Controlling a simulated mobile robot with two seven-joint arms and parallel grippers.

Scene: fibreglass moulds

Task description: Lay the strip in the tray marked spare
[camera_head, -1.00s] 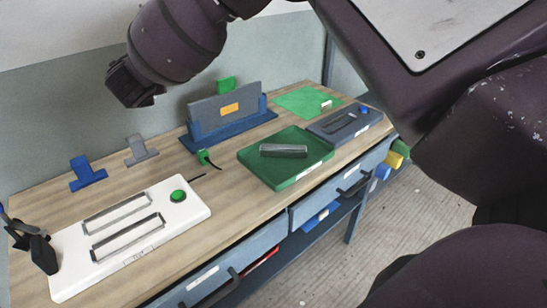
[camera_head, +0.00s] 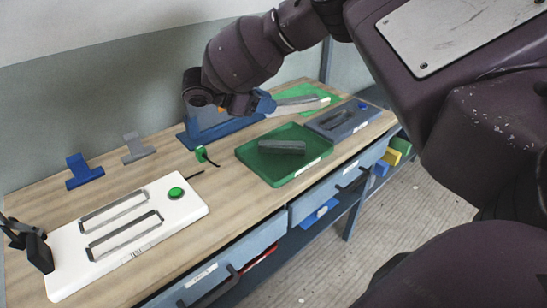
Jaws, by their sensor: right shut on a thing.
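My right gripper (camera_head: 247,104) is at the back of the bench, in front of the blue stand, pointing right. It is shut on a pale grey strip (camera_head: 293,106), which sticks out to the right over the green mat. The strip's held end is hidden by the gripper. A green tray (camera_head: 257,172) stands below and in front of the strip, with a grey bar (camera_head: 281,147) lying in it. The tray has a white label (camera_head: 313,164) on its front that is too small to read.
A dark blue fixture (camera_head: 352,126) lies right of the tray. A white board (camera_head: 190,211) with two slotted frames and a green button lies at left, beside a black object (camera_head: 38,252). Bare wood shows between board and tray.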

